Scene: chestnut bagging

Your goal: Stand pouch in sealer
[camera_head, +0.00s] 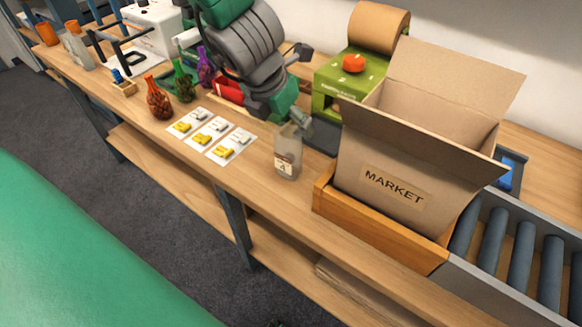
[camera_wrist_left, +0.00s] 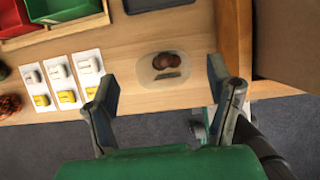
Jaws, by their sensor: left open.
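A clear pouch (camera_head: 287,158) with a small label stands upright on the bench, left of the market box. In the left wrist view the pouch (camera_wrist_left: 172,68) shows from above, with brown chestnuts (camera_wrist_left: 180,60) inside. My left gripper (camera_head: 302,122) is at the pouch's top, just behind it in the head view. In the wrist view the left gripper (camera_wrist_left: 160,82) is open, its fingers spread to either side of the pouch and not closed on it. A white machine (camera_head: 150,30) with a black bar, perhaps the sealer, stands at the far left. My right gripper is not in view.
The market box (camera_head: 430,195) stands in a wooden frame beside rollers (camera_head: 520,250). The bench's front edge (camera_head: 270,205) is clear.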

